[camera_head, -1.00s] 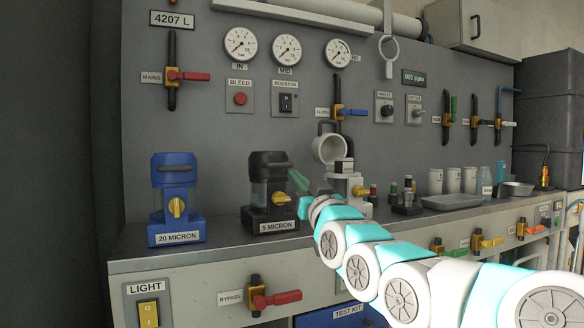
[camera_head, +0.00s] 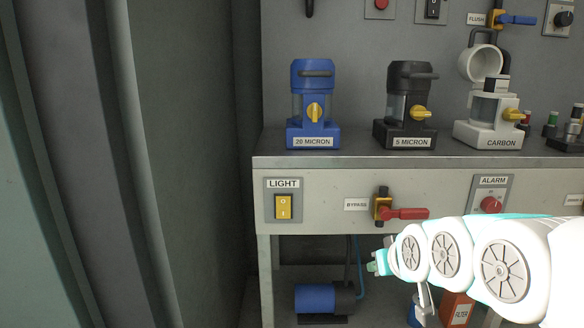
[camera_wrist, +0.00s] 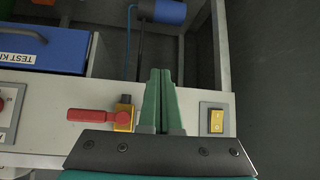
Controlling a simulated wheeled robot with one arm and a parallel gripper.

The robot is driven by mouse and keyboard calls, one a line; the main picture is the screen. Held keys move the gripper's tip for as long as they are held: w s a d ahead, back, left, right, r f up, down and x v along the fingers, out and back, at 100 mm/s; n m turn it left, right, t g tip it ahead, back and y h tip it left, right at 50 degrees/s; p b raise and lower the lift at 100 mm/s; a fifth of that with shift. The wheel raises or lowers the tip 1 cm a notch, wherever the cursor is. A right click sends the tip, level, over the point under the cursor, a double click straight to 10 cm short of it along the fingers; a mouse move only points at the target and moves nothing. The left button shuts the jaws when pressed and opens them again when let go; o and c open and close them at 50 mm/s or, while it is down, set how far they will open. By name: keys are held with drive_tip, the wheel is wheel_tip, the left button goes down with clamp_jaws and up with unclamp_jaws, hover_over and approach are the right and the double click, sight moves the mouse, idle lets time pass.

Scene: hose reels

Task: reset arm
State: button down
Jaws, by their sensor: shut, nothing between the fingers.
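My gripper (camera_head: 376,265) is at the end of my white and teal arm, in front of the bench and below the red-handled bypass valve (camera_head: 402,212). In the wrist view its two green fingers (camera_wrist: 159,100) lie side by side, shut with nothing between them. In that view the bypass valve (camera_wrist: 108,116) is left of the fingers and the yellow light switch (camera_wrist: 216,121) is right of them. My gripper appears apart from both.
On the bench stand a blue 20 micron filter (camera_head: 314,105), a black 5 micron filter (camera_head: 407,108) and a white carbon filter (camera_head: 487,115). A blue cylinder (camera_head: 323,299) lies below. An orange filter box (camera_head: 457,308) is near my arm. A dark wall is at left.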

drive_tip(key=s+a+f+g, duration=0.1)
drive_tip(key=s+f+g, duration=0.3)
drive_tip(key=s, duration=0.6)
drive_tip(key=s+f+m+g+h, duration=0.1)
drive_tip(key=s+f+g, duration=0.3)
drive_tip(key=s, duration=0.5)
drive_tip(key=s+a+f+g, duration=0.1)
drive_tip(key=s+f+g, duration=0.3)
drive_tip(key=s, duration=0.6)
wheel_tip(320, 180, up, 11)
drive_tip(key=t+p, duration=0.1)
drive_tip(key=p, duration=1.1)
drive_tip(key=shift+w+d, duration=0.25)
drive_tip(key=c, duration=1.5)
unclamp_jaws()
